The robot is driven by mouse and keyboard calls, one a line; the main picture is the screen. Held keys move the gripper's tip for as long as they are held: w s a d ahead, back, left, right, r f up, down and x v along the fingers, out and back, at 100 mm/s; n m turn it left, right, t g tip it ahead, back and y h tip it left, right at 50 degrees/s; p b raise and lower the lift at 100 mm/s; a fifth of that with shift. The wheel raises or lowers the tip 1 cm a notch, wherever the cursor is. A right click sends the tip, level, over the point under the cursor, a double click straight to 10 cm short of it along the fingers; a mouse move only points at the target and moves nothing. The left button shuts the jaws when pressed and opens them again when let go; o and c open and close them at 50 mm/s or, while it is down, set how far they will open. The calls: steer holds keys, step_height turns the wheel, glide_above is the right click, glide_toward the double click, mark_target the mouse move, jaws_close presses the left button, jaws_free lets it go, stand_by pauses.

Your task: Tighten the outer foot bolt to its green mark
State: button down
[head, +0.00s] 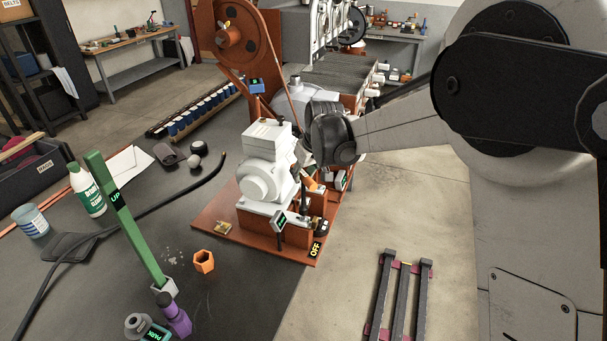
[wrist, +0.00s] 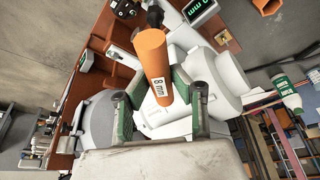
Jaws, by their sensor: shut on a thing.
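My gripper (wrist: 158,108) is shut on the orange handle of a tool (wrist: 153,65) marked "8 mm". In the wrist view the handle points away toward the orange base, and a dark part shows beyond its far end. In the head view the orange handle (head: 313,186) is just below my gripper (head: 318,172), beside the white motor (head: 264,175). A small display with green characters (head: 280,221) stands at the motor's front; a display also shows in the wrist view (wrist: 200,11). I cannot make out the outer foot bolt or its green mark.
The motor stands on an orange-brown base plate (head: 215,222) with an "OFF" label (head: 316,249). An orange hex piece (head: 204,261), a green lever marked "UP" (head: 130,220) and a purple-handled tool (head: 174,315) are at left. Dark rails (head: 403,290) lie on the floor.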

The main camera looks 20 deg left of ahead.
steer(key=shift+f+b, duration=1.1)
steer(key=shift+f, duration=0.35)
steer(key=shift+m+t+h+b, duration=0.4)
steer(key=shift+m+h+b, duration=0.1)
steer(key=shift+m, duration=1.4)
steer(key=shift+m+h, duration=0.4)
steer(key=shift+m, duration=0.6)
steer(key=shift+m+t+h+b, duration=0.3)
steer(key=shift+m+b, duration=0.1)
steer(key=shift+m, duration=0.5)
